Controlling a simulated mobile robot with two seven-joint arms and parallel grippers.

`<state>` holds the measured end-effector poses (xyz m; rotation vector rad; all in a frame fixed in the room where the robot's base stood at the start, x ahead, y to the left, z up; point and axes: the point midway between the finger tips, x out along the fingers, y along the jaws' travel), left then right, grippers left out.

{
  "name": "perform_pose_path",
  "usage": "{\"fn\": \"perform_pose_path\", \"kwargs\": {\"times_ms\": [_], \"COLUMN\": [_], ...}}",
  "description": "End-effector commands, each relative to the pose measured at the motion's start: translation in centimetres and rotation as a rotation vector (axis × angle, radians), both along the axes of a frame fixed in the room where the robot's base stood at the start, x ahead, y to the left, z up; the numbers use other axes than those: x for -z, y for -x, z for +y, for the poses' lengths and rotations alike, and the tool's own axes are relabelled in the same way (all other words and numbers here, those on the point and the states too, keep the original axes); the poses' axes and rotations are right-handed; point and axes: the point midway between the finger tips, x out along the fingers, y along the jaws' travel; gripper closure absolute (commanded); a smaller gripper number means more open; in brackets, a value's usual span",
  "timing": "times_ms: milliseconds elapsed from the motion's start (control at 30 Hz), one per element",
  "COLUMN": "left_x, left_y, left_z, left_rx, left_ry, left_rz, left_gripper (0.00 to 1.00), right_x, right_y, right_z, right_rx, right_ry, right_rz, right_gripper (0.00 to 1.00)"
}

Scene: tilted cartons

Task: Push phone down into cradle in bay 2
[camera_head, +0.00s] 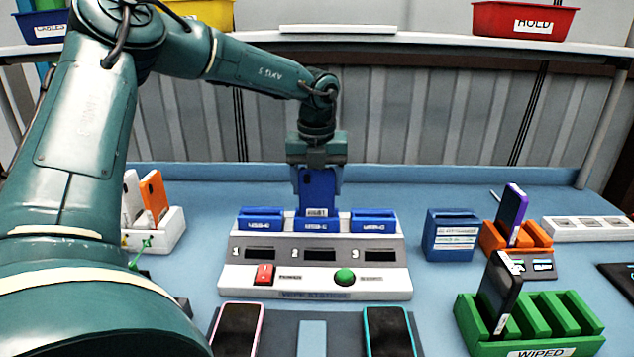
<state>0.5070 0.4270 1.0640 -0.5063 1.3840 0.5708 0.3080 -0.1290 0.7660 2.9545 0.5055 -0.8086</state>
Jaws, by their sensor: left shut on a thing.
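My left gripper (318,176) points straight down over the wipe station (231,278) and is shut on a blue phone (318,192). The phone is upright, and its lower end, with a small white label, is at the middle blue cradle (317,225) of bay 2. How deep the phone sits in the cradle cannot be told. The cradles of bay 1 (261,219) and bay 3 (374,222) hold no phone. The three small displays are dark. My right gripper is not in view.
A red switch (264,274) and green button (345,277) are on the station's front. Two phones (238,329) (388,331) lie on a dark tray in front. A green WIPED rack (551,316) holds a black phone (499,288). An orange rack (538,235) holds a purple phone (511,212).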

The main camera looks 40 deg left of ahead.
Motion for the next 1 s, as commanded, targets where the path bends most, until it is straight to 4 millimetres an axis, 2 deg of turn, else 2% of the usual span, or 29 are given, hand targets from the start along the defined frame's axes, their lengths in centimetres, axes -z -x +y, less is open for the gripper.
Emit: {"fn": "perform_pose_path", "kwargs": {"times_ms": [267, 300, 600, 767, 867, 1000], "left_x": [0.13, 0.13, 0.06, 0.03, 0.07, 0.05], "left_y": [0.07, 0.07, 0.04, 0.02, 0.05, 0.04], "left_z": [0.02, 0.02, 0.02, 0.02, 0.02, 0.02], "left_rx": [0.000, 0.000, 0.000, 0.000, 0.000, 0.000], "left_ry": [0.000, 0.000, 0.000, 0.000, 0.000, 0.000], "left_rz": [0.003, 0.003, 0.001, 0.001, 0.001, 0.001], "left_gripper": [0.58, 0.34, 0.09, 0.09, 0.01, 0.00], "right_x": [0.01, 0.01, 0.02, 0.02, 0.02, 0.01], "right_y": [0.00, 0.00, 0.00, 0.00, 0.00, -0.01], "right_z": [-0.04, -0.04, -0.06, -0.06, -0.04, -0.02], "right_rx": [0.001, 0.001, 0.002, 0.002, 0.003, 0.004], "right_ry": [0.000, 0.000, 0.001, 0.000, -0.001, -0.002], "right_rz": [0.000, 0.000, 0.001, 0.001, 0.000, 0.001], "right_gripper": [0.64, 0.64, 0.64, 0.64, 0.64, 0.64]}}
